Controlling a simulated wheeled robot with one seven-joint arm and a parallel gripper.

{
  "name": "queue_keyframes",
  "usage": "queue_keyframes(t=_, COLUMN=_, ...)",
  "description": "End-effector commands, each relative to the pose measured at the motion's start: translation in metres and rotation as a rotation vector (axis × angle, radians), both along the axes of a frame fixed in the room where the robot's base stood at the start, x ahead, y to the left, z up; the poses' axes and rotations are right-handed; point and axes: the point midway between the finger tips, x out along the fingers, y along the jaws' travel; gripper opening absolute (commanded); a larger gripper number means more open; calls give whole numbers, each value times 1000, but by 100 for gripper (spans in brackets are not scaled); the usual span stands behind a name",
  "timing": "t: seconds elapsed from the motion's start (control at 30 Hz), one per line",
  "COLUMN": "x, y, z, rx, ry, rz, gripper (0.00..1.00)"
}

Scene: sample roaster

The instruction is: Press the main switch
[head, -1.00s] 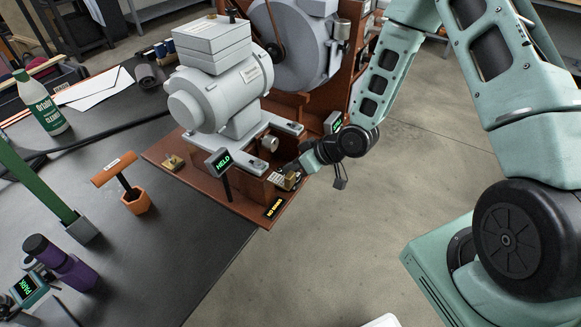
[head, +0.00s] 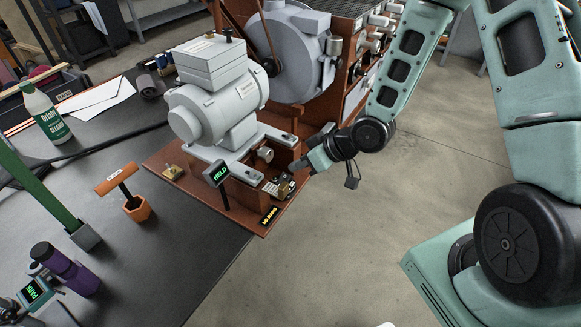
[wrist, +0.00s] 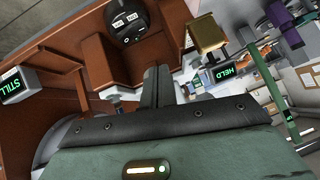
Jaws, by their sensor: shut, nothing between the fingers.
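A round black piece with two white labels (wrist: 130,22) sits in a brown recess at the top of the wrist view. It may be the main switch, but its labels are too small to read. I cannot pick it out surely in the head view. My gripper (head: 299,165) is at the right front edge of the brown machine base (head: 249,222), close to a brass block (head: 284,189). In the wrist view my gripper (wrist: 156,82) has its dark fingers together and empty, below the black piece and apart from it in the picture. The brass block (wrist: 208,34) is to their right.
A grey motor (head: 212,112) stands on the base behind a small HELD display (head: 216,173). A STILL display (wrist: 14,86) is at the left of the wrist view. A bottle (head: 44,113) and an orange-handled tool (head: 118,178) are left. Open floor is right.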

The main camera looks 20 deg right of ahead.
Motion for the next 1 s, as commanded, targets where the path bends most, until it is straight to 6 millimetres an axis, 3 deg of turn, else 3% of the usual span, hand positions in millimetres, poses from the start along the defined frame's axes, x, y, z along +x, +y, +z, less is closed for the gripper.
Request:
queue_keyframes(t=0.1, x=-12, y=-6, z=14, rx=-1, ry=-2, rz=0, gripper=0)
queue_keyframes(t=0.3, x=-22, y=-10, z=23, rx=1, ry=0, rz=-1, gripper=0)
queue_keyframes(t=0.87, x=-23, y=-10, z=24, rx=-2, ry=1, rz=1, gripper=0)
queue_keyframes(t=1.0, x=-27, y=-2, z=34, rx=-76, ry=31, rz=24, gripper=0)
